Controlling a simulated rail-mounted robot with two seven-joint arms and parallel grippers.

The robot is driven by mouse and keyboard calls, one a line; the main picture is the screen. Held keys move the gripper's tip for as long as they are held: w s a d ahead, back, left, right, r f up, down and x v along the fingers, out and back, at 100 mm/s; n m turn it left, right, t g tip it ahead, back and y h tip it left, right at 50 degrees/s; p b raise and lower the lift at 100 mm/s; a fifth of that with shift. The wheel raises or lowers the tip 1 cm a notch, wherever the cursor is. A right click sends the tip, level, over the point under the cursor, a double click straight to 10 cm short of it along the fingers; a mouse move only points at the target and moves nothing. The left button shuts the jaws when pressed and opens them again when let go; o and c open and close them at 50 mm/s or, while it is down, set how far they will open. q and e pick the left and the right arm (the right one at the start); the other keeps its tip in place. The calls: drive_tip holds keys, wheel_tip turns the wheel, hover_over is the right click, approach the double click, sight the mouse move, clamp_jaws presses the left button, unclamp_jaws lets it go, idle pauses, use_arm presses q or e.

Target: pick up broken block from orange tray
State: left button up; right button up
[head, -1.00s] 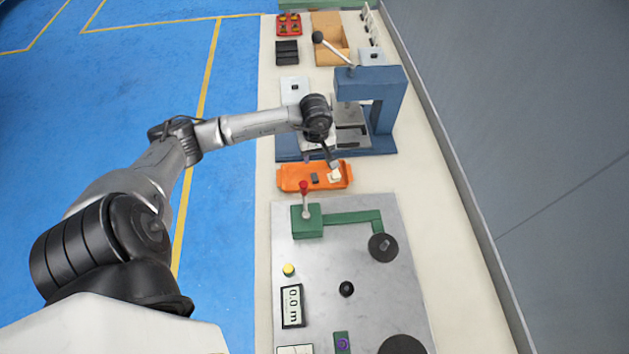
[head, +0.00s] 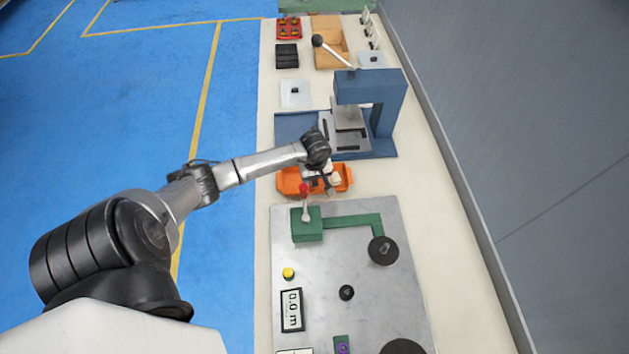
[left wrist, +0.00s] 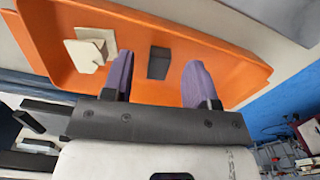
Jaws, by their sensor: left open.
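The orange tray (head: 286,182) lies on the bench between the blue press and the grey panel; its inside fills much of the left wrist view (left wrist: 235,85). Two things lie in it. A small dark block (left wrist: 159,63) sits between my left fingers as seen in the left wrist view. A cream piece in angular parts (left wrist: 88,50) lies to its left and shows at the tray's right end in the head view (head: 335,178). I cannot tell which one is the broken block. My left gripper (left wrist: 160,84) is open and empty above the tray. In the head view it partly hides the tray. My right gripper is out of view.
The blue press (head: 388,105) with its long lever stands just behind the tray. A red-knobbed lever on a green box (head: 308,228) stands close in front, on the grey panel (head: 350,265). A wall runs along the right. The bench right of the tray is clear.

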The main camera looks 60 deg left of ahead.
use_arm(q)
drive_tip(key=shift+f, duration=0.8)
drive_tip(key=shift+c, duration=0.5)
clamp_jaws()
